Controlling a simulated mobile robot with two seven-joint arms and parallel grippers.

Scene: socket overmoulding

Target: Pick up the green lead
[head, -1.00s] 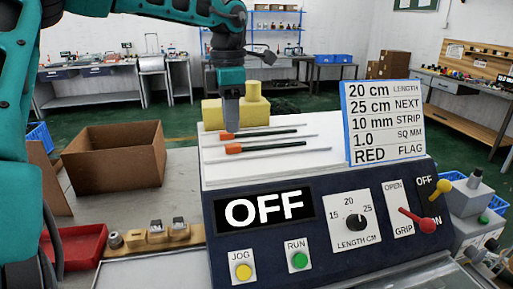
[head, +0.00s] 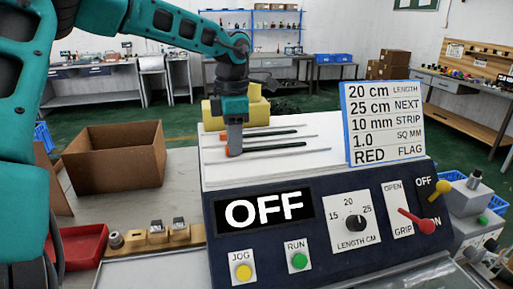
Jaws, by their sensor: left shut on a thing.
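My left gripper (head: 235,152) points down and is shut at the left end of the nearer lead, low over the white top. Whether the lead is lifted clear of the surface I cannot tell. My right gripper is not in view.
The machine (head: 330,185) has an OFF display, dial, buttons and levers in front. A label board (head: 385,125) stands at its right. A yellow block (head: 258,109) sits behind the leads. A cardboard box (head: 115,158) and red tray (head: 82,246) are at left.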

